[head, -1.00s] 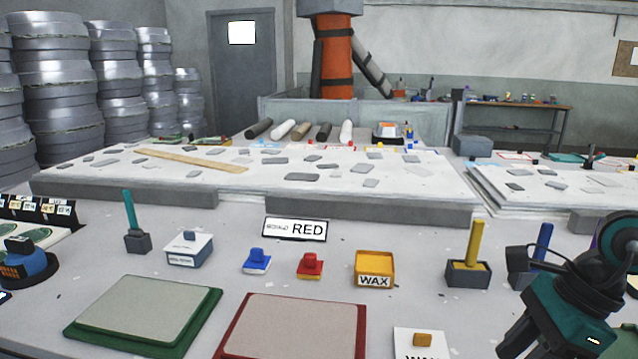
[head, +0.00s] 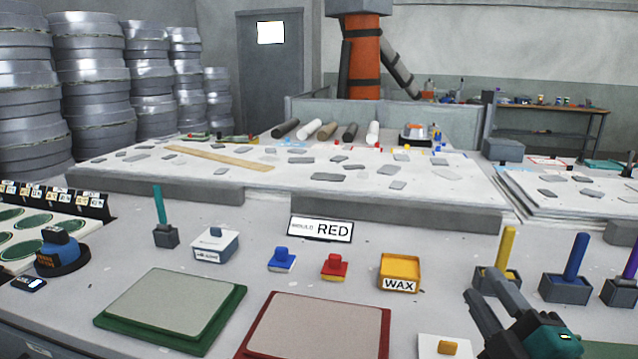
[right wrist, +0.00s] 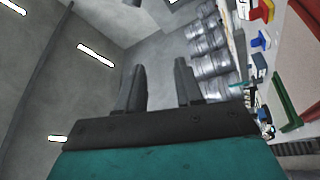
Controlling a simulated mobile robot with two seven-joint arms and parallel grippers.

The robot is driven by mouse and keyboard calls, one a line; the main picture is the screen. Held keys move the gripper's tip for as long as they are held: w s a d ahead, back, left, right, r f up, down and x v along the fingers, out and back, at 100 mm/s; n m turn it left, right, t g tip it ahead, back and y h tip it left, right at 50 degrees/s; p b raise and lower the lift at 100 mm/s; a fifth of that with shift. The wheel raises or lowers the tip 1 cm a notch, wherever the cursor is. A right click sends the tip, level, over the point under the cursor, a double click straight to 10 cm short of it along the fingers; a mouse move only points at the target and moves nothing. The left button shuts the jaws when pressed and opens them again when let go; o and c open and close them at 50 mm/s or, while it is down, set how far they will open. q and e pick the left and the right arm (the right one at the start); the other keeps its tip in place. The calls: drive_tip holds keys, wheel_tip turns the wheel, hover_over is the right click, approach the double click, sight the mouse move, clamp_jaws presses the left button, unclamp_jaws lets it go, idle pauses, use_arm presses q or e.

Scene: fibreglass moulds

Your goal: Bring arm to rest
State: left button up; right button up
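My right gripper (head: 482,285) is at the lower right of the head view, above the bench, in front of the yellow-handled tool and to the right of the wax box. In the right wrist view my right gripper (right wrist: 159,72) shows two dark fingers standing apart with nothing between them. It is open and empty, tilted so that its camera sees the wall, the ceiling lights and, sideways at the right, the bench. My left gripper is in neither view.
A yellow WAX box (head: 399,272), a yellow-handled tool in a holder (head: 507,247) and a blue-handled tool in a holder (head: 576,257) stand close by. A red-edged mould (head: 320,330) and a green-edged mould (head: 170,305) lie at the front. A RED sign (head: 320,228) stands behind.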

drive_tip(key=s+d+f+m+g+h, duration=0.1)
drive_tip(key=s+f+m+g+h, duration=0.1)
drive_tip(key=s+f+m+g, duration=0.45)
drive_tip(key=s+d+f+m+g+h, duration=0.1)
drive_tip(key=d+f+m+g+h, duration=0.2)
drive_tip(key=f, duration=0.7)
drive_tip(key=s+a+f+m+g+y, duration=0.1)
drive_tip(key=s+a+f+m+g, duration=0.2)
drive_tip(key=s, duration=0.4)
drive_tip(key=s+a+f+m+g+y, duration=0.1)
drive_tip(key=s+a+f+g+y, duration=0.1)
drive_tip(key=s+a+f+g, duration=0.25)
drive_tip(key=w+a+f+t+y+p, duration=0.1)
drive_tip(key=w+f+t+p, duration=0.1)
drive_tip(key=w+f+t, duration=0.4)
drive_tip(key=shift+f+n+t+y, duration=0.3)
drive_tip(key=shift+f+n+t, duration=0.2)
drive_tip(key=shift+t, duration=0.3)
